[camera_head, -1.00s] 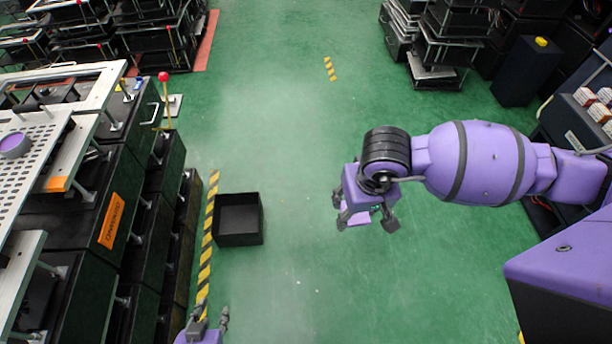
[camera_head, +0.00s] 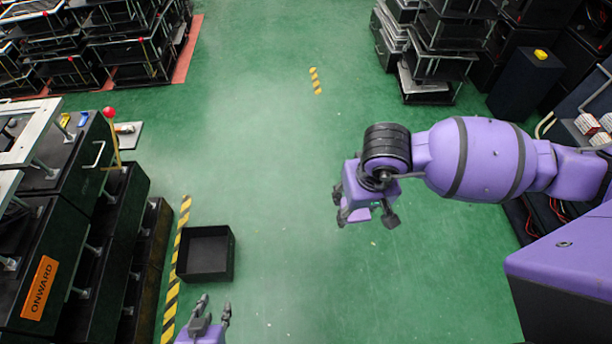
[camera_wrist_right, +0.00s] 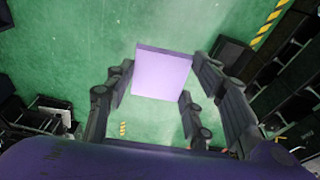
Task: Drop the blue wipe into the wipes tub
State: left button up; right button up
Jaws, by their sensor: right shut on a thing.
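A flat lilac square piece (camera_wrist_right: 162,73) shows between the fingers of my right gripper (camera_wrist_right: 160,95) in the right wrist view. It looks more lilac than blue. In the head view my right gripper (camera_head: 367,218) is shut on it, over open green floor, and only a little lilac (camera_head: 360,214) shows there. My left gripper (camera_head: 215,310) is at the bottom edge of the head view, its fingers apart and empty. No thing marked as a wipes tub shows. A black open box (camera_head: 207,278) stands on the floor at left, apart from both grippers, and looks empty.
Black cabinets with an orange ONWARD label (camera_head: 39,287) line the left, with a red-knobbed lever (camera_head: 110,114) near them. Yellow-black tape (camera_head: 172,285) runs beside the box. Racks (camera_head: 440,45) stand at the back right. The middle floor is clear.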

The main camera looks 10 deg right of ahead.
aim_at(213, 258)
jog(key=i+l+u, duration=0.1)
jog(key=i+l, duration=0.2)
jog(key=i+l+u, duration=0.1)
jog(key=i+l, duration=0.15)
jog(key=l, duration=0.3)
jog(key=u, duration=2)
